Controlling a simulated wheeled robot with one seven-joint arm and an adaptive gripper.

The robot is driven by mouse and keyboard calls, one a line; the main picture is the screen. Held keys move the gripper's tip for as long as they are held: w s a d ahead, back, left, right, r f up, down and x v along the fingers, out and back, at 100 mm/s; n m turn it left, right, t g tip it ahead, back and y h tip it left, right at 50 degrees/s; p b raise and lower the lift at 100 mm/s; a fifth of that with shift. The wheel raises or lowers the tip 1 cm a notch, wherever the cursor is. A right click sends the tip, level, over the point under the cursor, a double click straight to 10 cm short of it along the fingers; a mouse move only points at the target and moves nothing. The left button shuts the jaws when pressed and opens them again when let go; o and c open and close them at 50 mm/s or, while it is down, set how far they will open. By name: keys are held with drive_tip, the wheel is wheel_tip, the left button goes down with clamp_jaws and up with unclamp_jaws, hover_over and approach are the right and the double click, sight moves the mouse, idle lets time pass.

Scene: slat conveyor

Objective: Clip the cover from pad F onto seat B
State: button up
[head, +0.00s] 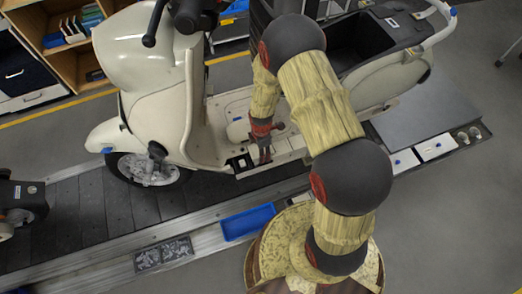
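My gripper (265,154) points down at the scooter's running board, by its near edge. Its fingers are small and dark here, and I cannot tell whether they are open or hold anything. A pale strip (283,147) runs along the edge to the right. No letters are legible, so I cannot tell which is pad F or seat B.
The cream scooter (160,95) stands on the dark slat conveyor (95,208). A blue tray (248,223) and a metal grid tray (163,254) sit along the near rail. Two small round cups (469,135) stand beside the plates on the grey table (420,112).

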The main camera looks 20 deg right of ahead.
drive_tip(key=shift+f+b, duration=0.75)
drive_tip(key=shift+f, duration=0.5)
drive_tip(key=shift+s+f+b, duration=0.1)
drive_tip(key=shift+f+b, duration=0.45)
idle(0.9)
drive_tip(key=o, duration=1.3)
drive_tip(key=shift+c, duration=0.2)
drive_tip(key=shift+o, duration=0.4)
drive_tip(key=shift+w+r, duration=0.2)
drive_tip(key=shift+w, duration=0.2)
drive_tip(key=shift+w+r, duration=0.1)
drive_tip(key=shift+r, duration=0.1)
drive_tip(key=r, duration=0.7)
drive_tip(key=s+r, duration=0.1)
drive_tip(key=r, duration=0.3)
